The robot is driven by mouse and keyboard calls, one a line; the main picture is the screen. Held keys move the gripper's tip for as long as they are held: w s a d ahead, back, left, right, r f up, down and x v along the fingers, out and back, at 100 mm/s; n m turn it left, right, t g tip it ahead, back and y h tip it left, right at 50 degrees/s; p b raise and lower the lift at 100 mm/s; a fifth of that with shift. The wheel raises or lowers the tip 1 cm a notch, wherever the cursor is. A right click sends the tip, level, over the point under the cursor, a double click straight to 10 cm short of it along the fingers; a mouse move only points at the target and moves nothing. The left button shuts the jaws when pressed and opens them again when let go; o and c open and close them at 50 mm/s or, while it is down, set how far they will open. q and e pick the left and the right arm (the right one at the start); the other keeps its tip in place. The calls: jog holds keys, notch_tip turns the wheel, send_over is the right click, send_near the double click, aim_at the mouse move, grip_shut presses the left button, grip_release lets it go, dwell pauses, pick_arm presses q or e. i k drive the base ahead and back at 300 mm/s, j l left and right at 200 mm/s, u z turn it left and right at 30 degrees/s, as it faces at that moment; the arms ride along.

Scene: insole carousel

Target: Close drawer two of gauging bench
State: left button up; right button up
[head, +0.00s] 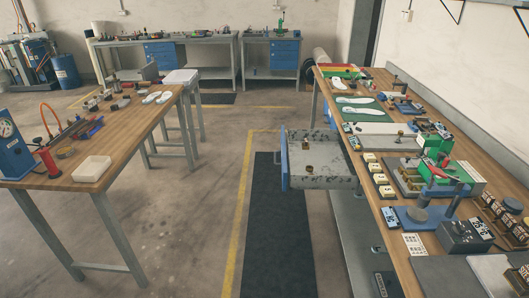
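A drawer (325,181) stands pulled out from under the workbench on the right (418,262). Its blue front panel (284,161) faces left, over the dark floor mat. The drawer's grey, worn bottom is visible, with a few small brownish objects (307,145) inside. Which numbered drawer it is cannot be read from here. Neither of my grippers shows in the head view.
The right bench top carries insoles, green mats, small blocks and gauges. A dark floor mat (270,230) with yellow edge lines lies beside it. Another table (130,125) stands left, with open floor between. Benches with blue drawer units (165,54) stand at the back.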

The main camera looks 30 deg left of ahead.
aim_at(334, 169)
jog(key=k+j+u, duration=0.2)
jog(key=j, duration=0.4)
jog(key=j+u, duration=0.15)
jog(key=j, duration=0.45)
jog(key=i+l, duration=1)
jog(key=i, duration=0.15)
